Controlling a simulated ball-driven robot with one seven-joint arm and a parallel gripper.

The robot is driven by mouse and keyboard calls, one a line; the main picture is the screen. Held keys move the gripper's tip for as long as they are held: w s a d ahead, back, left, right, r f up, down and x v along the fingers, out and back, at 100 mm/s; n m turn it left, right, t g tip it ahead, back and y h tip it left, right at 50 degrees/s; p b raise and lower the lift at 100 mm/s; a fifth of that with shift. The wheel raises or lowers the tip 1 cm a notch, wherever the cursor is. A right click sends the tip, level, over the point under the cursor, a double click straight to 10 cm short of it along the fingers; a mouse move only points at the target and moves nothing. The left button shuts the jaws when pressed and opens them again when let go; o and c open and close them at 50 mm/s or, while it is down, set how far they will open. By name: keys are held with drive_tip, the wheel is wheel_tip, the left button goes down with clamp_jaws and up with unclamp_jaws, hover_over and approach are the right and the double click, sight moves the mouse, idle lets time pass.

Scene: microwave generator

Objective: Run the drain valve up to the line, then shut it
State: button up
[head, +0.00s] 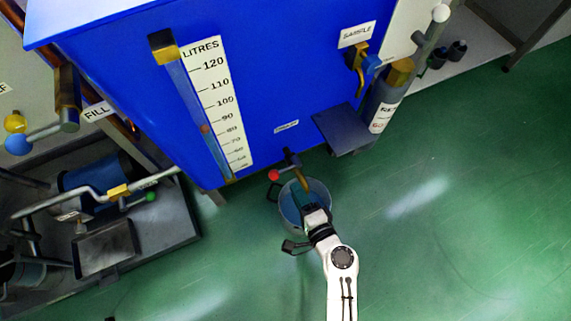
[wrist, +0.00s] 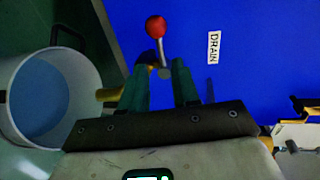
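The drain valve has a lever with a red ball knob (head: 274,175), low on the front of the blue tank; the knob also shows in the wrist view (wrist: 156,27). The lever's grey stem (wrist: 163,58) runs from the knob down between my fingertips. My gripper (wrist: 160,82) is open, with a gap on both sides of the stem; I see no contact. A grey bucket (head: 325,190) stands below the drain, with bluish liquid inside (wrist: 40,100). No line is clear on its inner wall. My gripper (head: 301,188) partly covers the bucket in the head view.
The blue tank (head: 270,80) carries a litre scale (head: 215,90) beside a sight tube with a reddish mark near 85. A dark shelf (head: 342,128) juts out right of the drain. Fill pipework (head: 66,100) stands at left. The green floor (head: 450,200) at right is clear.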

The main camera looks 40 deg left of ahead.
sight(284, 170)
drive_tip(key=b+x, duration=0.2)
drive_tip(key=x, duration=0.7)
drive_tip(key=shift+a+f, duration=0.1)
drive_tip(key=shift+a, duration=0.05)
clamp_jaws()
idle(0.3)
